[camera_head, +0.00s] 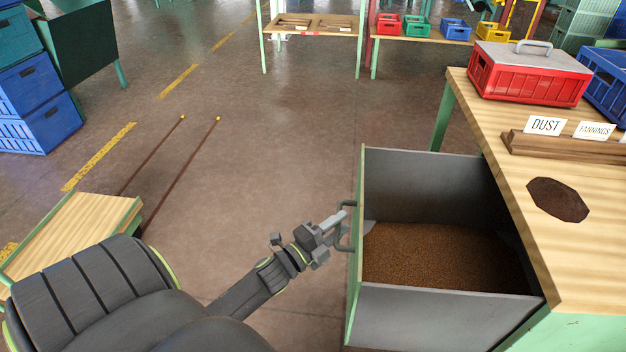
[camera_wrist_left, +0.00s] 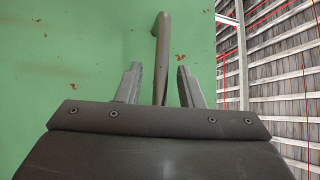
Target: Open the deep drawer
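The deep drawer (camera_head: 450,309) is pulled well out of the wooden-topped bench at the right. Its walls are grey, its front is green, and loose brown granules (camera_head: 430,256) cover its floor. A dark bar handle (camera_head: 348,204) stands on the green front and also shows in the left wrist view (camera_wrist_left: 161,45). My left gripper (camera_head: 334,236) is at the handle, outside the drawer. In the left wrist view its two fingers (camera_wrist_left: 160,86) stand apart, with the bar between them and gaps on both sides. My right gripper is in neither view.
The bench top (camera_head: 510,180) holds a red crate (camera_head: 530,88) with a grey lid, label cards (camera_head: 546,126) and a dark patch (camera_head: 558,199). A low wooden-topped stand (camera_head: 75,235) and two thin rods (camera_head: 180,175) are at the left.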

